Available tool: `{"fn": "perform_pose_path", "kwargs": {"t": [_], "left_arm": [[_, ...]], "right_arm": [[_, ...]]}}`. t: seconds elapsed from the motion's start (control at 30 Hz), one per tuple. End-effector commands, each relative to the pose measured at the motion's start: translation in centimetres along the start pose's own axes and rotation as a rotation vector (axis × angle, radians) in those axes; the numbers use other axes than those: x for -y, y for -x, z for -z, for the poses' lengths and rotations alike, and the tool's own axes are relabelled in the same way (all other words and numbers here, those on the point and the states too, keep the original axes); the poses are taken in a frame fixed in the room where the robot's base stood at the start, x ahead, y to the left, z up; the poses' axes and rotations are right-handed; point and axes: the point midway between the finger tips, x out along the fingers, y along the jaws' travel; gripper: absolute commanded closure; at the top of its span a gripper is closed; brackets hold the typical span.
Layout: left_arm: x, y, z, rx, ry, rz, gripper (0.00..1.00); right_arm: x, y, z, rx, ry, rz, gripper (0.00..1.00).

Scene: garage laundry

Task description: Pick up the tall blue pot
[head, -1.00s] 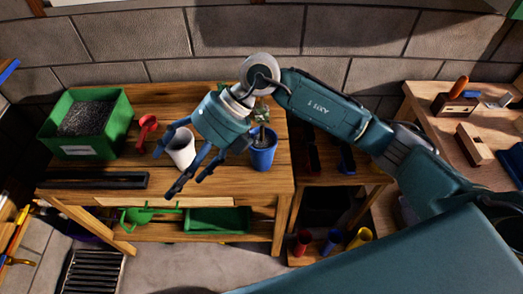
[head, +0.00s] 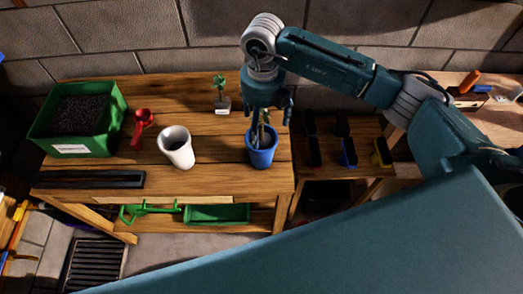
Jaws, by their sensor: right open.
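The tall blue pot (head: 262,156) stands upright near the right front edge of the wooden bench, with something thin sticking up out of it. My right gripper (head: 268,118) is open and points down right above the pot, its fingers at about the rim. I cannot tell whether the fingers touch the pot or reach inside it. My left gripper is not in view.
A white pot (head: 176,148) stands left of the blue pot on the bench (head: 215,150). A red scoop (head: 142,127) and a green soil bin (head: 60,128) are further left. A black tray (head: 88,180) lies in front.

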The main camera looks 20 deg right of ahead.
Motion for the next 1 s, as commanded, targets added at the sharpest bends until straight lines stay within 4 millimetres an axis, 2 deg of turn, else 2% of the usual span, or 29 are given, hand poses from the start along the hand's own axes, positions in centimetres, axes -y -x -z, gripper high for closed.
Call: {"fn": "perform_pose_path", "kwargs": {"t": [0.17, 0.33, 0.6, 0.9, 0.93, 1.0], "left_arm": [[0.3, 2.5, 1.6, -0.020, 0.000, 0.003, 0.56], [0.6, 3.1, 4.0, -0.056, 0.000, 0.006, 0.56], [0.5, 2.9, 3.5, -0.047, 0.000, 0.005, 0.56], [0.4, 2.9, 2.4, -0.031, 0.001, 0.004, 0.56], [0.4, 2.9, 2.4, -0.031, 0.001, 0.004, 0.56], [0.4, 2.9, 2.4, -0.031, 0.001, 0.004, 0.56]], "right_arm": [[-0.3, -2.1, 0.3, -0.007, 0.000, 0.000, 0.12], [-0.3, -4.3, 0.2, -0.002, 0.001, 0.000, 0.12], [-0.3, -4.8, 0.1, 0.000, 0.001, 0.000, 0.12], [-0.3, -4.8, 0.1, 0.000, 0.001, -0.001, 0.72], [-0.4, -4.7, 0.1, 0.001, 0.001, -0.002, 0.76], [-0.4, -4.7, 0.0, 0.001, 0.001, -0.002, 0.76]]}}
